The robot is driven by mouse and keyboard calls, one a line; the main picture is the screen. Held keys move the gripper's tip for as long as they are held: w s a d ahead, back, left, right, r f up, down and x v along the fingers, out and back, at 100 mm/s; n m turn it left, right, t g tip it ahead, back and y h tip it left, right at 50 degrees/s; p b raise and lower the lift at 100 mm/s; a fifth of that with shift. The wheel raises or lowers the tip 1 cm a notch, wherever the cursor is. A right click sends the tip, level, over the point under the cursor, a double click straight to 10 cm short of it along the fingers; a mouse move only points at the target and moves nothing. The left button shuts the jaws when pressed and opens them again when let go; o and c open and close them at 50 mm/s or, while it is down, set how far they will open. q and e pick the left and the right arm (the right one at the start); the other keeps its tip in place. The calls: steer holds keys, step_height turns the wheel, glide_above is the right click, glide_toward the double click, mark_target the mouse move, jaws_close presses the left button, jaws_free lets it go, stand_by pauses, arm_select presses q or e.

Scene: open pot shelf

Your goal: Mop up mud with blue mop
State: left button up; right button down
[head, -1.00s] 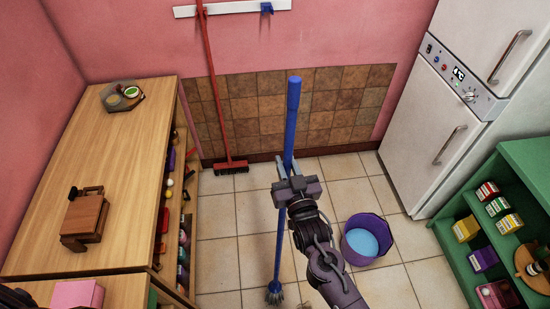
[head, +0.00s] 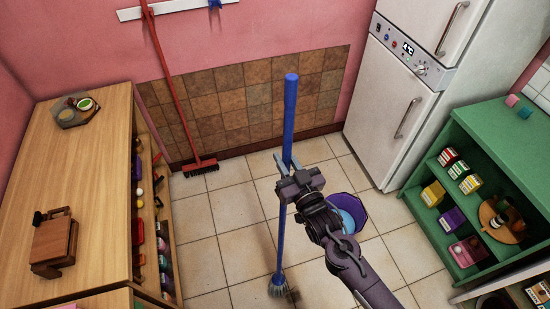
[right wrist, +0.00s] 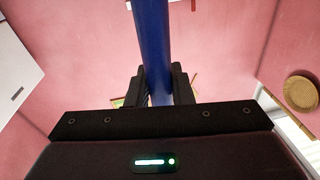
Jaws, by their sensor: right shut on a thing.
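The blue mop (head: 290,110) stands nearly upright, its long blue handle running down to a grey stringy head (head: 277,288) at or near the tiled floor. A small brown patch, likely the mud (head: 294,296), shows right beside the mop head, partly covered by it. My right gripper (head: 286,165) is shut around the mop handle at about mid-height. In the right wrist view the blue handle (right wrist: 153,50) runs between the two dark fingers. My left gripper is not in view.
A purple bucket (head: 352,210) with blue water stands behind my right forearm. A wooden counter (head: 95,180) is at left, a green shelf (head: 470,125) and fridge (head: 375,100) at right. Tiles between are mostly clear.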

steer(key=s+d+f, duration=0.1)
steer(key=s+d, duration=0.1)
steer(key=d, duration=2.5)
steer(key=shift+s, duration=0.15)
stand_by(0.6)
steer(key=shift+f, duration=0.1)
steer(key=w+a+b, duration=0.2)
steer(key=w+a, duration=0.1)
steer(key=a, duration=1.1)
steer(key=w+a+f+b, duration=0.1)
steer(key=w+a, duration=0.3)
steer(key=a, duration=1)
steer(key=shift+w+a+f+b, duration=0.15)
steer(key=shift+w+a+b, duration=0.1)
steer(key=shift+b, duration=0.35)
steer(key=shift+s, duration=0.1)
